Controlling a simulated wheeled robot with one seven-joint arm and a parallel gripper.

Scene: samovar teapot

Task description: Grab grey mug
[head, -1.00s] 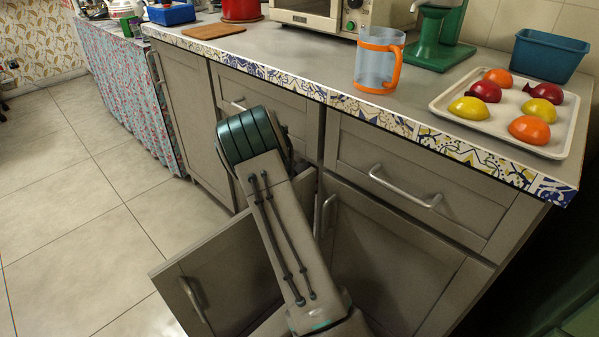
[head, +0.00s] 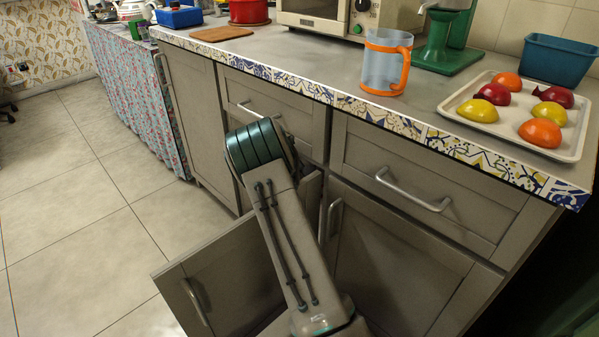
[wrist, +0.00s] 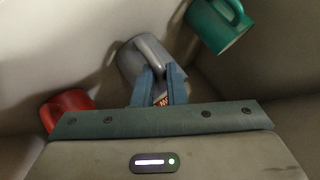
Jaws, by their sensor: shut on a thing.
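A grey mug (wrist: 128,62) is in the wrist view, inside a dim cupboard, with its handle towards my gripper (wrist: 161,76). The blue fingers are at the handle, one on each side, and are shut on it. The fingers cover part of the mug, so its lower side is partly hidden. In the head view my arm reaches down into the open lower cupboard, and both my gripper and the grey mug are hidden there.
A teal mug (wrist: 218,24) is close on the right and a red mug (wrist: 66,106) on the left. The open cupboard door (head: 228,282) stands beside my arm. Above it are a closed drawer (head: 425,190) and the counter, with an orange-handled jug (head: 381,66) near its edge.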

